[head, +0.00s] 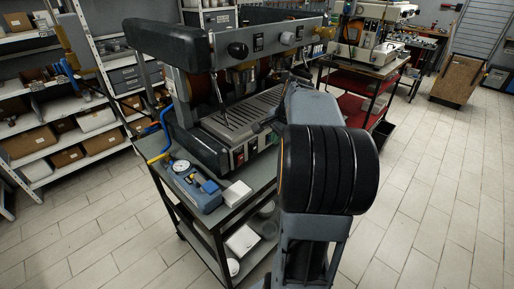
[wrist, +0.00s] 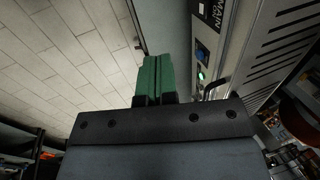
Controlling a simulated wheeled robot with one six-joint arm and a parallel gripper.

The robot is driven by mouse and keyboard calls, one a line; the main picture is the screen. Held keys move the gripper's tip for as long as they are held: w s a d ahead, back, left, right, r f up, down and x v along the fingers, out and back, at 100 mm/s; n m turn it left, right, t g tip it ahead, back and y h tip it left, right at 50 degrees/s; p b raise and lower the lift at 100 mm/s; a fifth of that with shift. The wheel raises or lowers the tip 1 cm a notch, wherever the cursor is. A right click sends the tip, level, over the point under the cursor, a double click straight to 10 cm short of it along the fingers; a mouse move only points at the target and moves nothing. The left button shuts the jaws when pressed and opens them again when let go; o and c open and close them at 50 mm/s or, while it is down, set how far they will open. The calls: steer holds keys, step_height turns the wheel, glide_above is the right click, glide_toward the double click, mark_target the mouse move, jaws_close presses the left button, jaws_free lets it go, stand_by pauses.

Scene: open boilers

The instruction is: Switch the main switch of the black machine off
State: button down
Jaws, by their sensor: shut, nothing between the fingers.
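The black machine (head: 225,110) is a coffee machine standing on a metal cart. Two small red parts (head: 239,156) show on its lower front panel. In the wrist view, the panel (wrist: 228,55) carries a label reading "MAIN" (wrist: 213,12), a dark switch-like part with blue on it (wrist: 202,52) and a lit green-white spot (wrist: 201,75). I cannot tell the switch's position. My gripper (wrist: 154,62) has green fingers, shut together and empty, left of the panel with a gap in the picture.
The cart (head: 187,220) also holds a blue device with a gauge (head: 197,188) and a white box (head: 236,192). Shelves with boxes (head: 45,125) stand at the left. A red-shelved cart (head: 352,105) stands behind.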

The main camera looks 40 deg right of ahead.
mark_target(255, 150)
steer(key=shift+a, duration=0.1)
steer(key=w+a+f+p, duration=0.1)
steer(key=w+f+p, duration=0.1)
steer(key=w+f, duration=0.5)
steer(key=shift+a+f+p, duration=0.15)
steer(key=shift+f+p, duration=0.25)
steer(key=shift+f, duration=1.15)
